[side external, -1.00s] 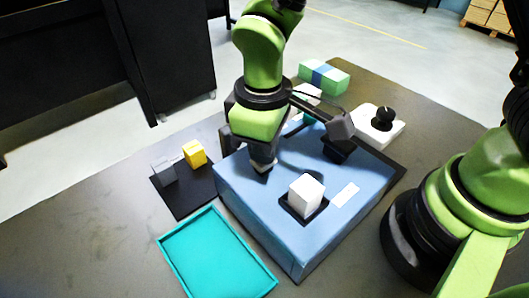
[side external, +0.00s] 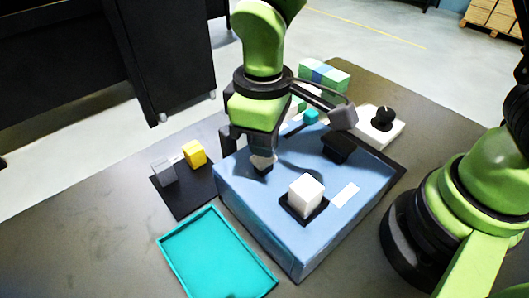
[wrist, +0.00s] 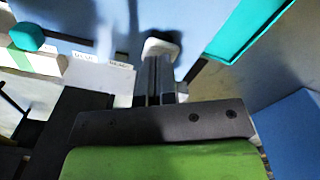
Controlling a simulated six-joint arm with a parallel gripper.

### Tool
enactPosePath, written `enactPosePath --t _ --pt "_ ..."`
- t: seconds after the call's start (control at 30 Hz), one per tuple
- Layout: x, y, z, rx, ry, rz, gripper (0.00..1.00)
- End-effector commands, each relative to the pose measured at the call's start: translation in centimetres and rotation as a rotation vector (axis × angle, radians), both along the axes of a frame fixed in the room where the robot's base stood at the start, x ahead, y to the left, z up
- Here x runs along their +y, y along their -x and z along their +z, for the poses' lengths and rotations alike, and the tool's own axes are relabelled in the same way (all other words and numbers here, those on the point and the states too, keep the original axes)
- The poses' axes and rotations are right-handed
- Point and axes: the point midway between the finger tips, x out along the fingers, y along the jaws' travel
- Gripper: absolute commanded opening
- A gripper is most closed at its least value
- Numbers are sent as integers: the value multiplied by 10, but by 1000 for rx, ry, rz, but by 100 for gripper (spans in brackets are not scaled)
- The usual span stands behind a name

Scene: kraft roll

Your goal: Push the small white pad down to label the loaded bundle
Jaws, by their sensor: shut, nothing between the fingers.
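The small white pad (side external: 263,161) is at the left end of the blue box-shaped unit (side external: 245,190), just below my gripper (side external: 262,152). It also shows in the wrist view (wrist: 161,46), at the ends of my closed fingers (wrist: 160,60). I cannot tell whether the fingertips touch it. My gripper is shut, with nothing between its fingers. A green bundle with a blue band (side external: 324,74) lies behind the unit. Another green and white striped piece (wrist: 35,60) shows at the left of the wrist view, partly cut off. I cannot tell which bundle is loaded.
A white block (side external: 306,193) stands in a black holder on the unit. A teal cube (side external: 310,116) is behind it. A teal tray (side external: 215,255) lies in front, and yellow (side external: 194,152) and grey (side external: 163,172) blocks stand on a dark mat. A white box with black knob (side external: 384,118) stands behind right.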

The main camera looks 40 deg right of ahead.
Motion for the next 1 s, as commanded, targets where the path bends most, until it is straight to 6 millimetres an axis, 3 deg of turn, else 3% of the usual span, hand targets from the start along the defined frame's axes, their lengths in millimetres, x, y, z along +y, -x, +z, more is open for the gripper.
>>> enactPosePath --t 0.5,1.0 --pt "0 0 42 -3 -1 0 0" --pt "0 0 45 -1 0 0 0"
